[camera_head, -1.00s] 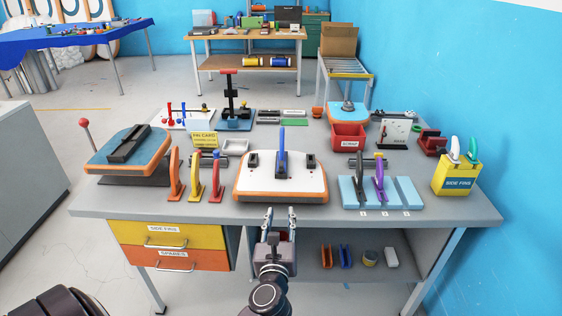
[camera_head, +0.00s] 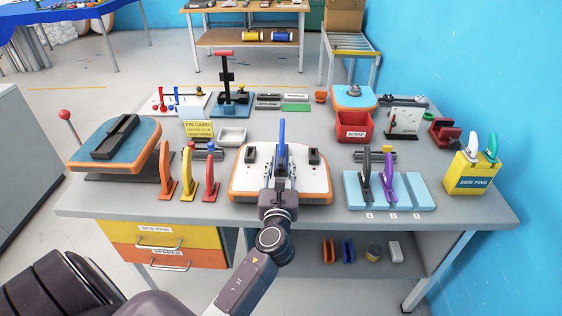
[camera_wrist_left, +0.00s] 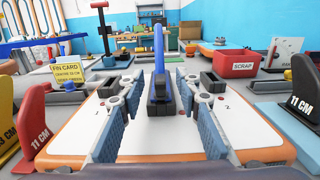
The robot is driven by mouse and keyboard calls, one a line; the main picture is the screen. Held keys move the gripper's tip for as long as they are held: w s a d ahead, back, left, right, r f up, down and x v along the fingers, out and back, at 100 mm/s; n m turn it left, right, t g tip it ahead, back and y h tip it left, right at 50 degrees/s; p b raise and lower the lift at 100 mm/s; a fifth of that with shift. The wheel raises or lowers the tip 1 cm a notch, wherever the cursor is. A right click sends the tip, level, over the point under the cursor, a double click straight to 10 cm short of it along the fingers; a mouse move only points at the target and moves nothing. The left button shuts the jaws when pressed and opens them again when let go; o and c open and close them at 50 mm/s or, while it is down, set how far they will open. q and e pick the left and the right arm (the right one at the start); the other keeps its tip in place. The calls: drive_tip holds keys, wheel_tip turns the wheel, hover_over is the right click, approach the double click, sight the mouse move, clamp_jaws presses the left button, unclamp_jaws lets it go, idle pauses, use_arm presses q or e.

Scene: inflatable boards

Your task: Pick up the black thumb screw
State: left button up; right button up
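I cannot make out a black thumb screw for certain in either view. A blue fin (camera_head: 282,140) stands upright in a dark base on the white board with an orange rim (camera_head: 313,187). The fin also shows in the left wrist view (camera_wrist_left: 158,52), with its dark base (camera_wrist_left: 160,97). My left gripper (camera_head: 279,170) is over the board, with its fingers apart on either side of the fin's base. In the left wrist view the open gripper (camera_wrist_left: 160,92) shows room between each finger and the base. My right gripper is not in view.
Red, yellow and orange upright fins (camera_head: 188,175) stand left of the board. A blue rack (camera_head: 415,190) with dark and purple fins is on the right. Behind are a red scrap bin (camera_head: 353,128), a yellow card (camera_head: 198,129) and a pale tray (camera_head: 232,136).

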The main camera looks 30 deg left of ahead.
use_arm(q)
drive_tip(key=shift+x, duration=0.8)
drive_tip(key=shift+w+a+f, duration=0.1)
drive_tip(key=shift+w+a, duration=0.05)
drive_tip(key=shift+w, duration=0.15)
drive_tip(key=c, duration=0.7)
clamp_jaws()
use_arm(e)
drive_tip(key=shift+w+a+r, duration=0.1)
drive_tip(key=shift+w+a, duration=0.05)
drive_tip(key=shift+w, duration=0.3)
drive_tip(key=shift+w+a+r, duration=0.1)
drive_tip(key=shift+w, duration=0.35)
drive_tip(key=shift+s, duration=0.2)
